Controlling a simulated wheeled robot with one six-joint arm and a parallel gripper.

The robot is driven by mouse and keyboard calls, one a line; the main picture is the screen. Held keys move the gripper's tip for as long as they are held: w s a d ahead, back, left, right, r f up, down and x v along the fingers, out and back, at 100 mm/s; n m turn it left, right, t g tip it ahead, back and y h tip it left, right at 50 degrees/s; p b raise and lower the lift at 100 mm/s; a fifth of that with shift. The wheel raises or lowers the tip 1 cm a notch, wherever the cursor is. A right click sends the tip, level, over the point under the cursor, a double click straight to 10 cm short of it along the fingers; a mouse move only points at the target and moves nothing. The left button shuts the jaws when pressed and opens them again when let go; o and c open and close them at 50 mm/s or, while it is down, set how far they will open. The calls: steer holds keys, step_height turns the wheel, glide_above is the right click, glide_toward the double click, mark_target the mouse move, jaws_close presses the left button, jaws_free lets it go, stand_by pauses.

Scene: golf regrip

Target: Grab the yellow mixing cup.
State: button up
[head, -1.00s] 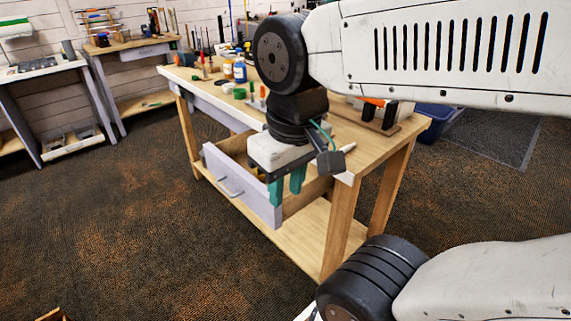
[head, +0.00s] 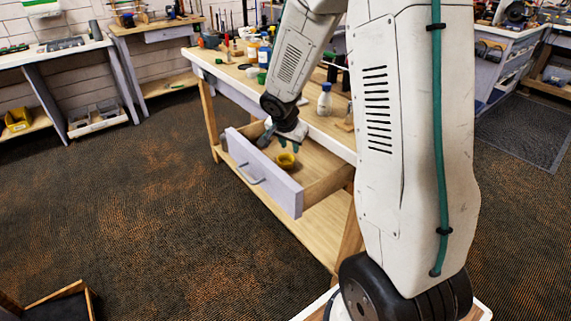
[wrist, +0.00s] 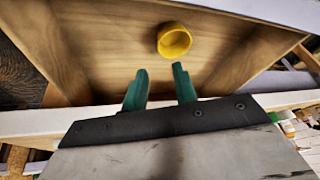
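The yellow mixing cup (head: 285,160) stands in the open drawer (head: 262,172) of the wooden workbench. In the wrist view the cup (wrist: 174,40) shows on the drawer's wooden floor, beyond my fingertips and above the right finger. My gripper (head: 281,145) is over the drawer, close to the cup on its far side in the head view. In the wrist view its two green fingers (wrist: 160,78) are apart with nothing between them, and the cup is clear of them.
The drawer's front panel (head: 250,165) and side walls surround the cup. The benchtop (head: 322,122) edge lies close to my gripper. Bottles, including a white one (head: 325,100), and tools stand on the bench.

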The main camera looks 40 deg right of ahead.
glide_toward(286, 162)
steer(key=f, duration=0.1)
steer(key=s+d+f, duration=0.1)
steer(key=f, duration=0.1)
steer(key=d+f, duration=0.1)
steer(key=f, duration=0.1)
steer(key=shift+s+d, duration=0.25)
steer(key=shift+s, duration=0.15)
steer(key=shift+c, duration=0.2)
jaws_close()
